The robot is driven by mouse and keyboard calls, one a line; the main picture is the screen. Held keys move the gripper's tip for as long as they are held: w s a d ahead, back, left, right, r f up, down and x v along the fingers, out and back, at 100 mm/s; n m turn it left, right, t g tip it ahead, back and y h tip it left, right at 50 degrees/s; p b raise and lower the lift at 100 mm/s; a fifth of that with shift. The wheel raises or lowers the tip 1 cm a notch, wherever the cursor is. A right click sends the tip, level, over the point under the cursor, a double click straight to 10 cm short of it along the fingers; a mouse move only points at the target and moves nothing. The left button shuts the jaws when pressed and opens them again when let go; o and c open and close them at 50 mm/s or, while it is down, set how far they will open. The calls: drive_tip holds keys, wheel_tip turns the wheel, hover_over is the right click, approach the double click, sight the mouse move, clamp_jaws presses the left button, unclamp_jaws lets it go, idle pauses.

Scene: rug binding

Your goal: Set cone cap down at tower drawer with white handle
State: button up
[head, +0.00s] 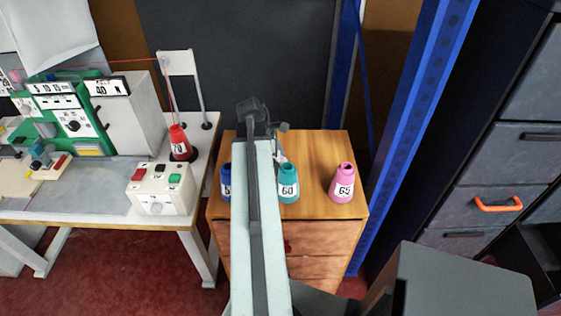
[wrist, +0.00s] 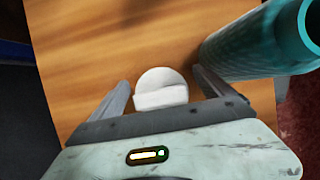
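A white, rounded cone cap (wrist: 160,92) is between the fingers of my gripper (wrist: 161,79) in the wrist view, over a wooden top. A narrow gap shows on each side of it, so the fingers look open around it and not closed on it. I cannot tell whether the cap touches the wood. In the head view my arm hides the cap. A grey drawer tower (head: 512,160) stands at the right. One of its drawers has an orange handle (head: 498,203) and another a dark one. No white handle is in view.
The wooden cabinet (head: 325,145) bears a teal cone (head: 288,185), a pink cone (head: 343,183) and a partly hidden blue cone (head: 226,183). The teal cone is close to my right finger. A blue post (head: 410,120) and a grey box (head: 460,280) stand toward the tower.

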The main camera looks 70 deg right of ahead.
drive_tip(key=shift+w+r+p, duration=0.1)
drive_tip(key=shift+r+p, duration=0.45)
drive_tip(key=shift+r, duration=0.05)
drive_tip(key=p+v, duration=1)
drive_tip(key=v, duration=0.1)
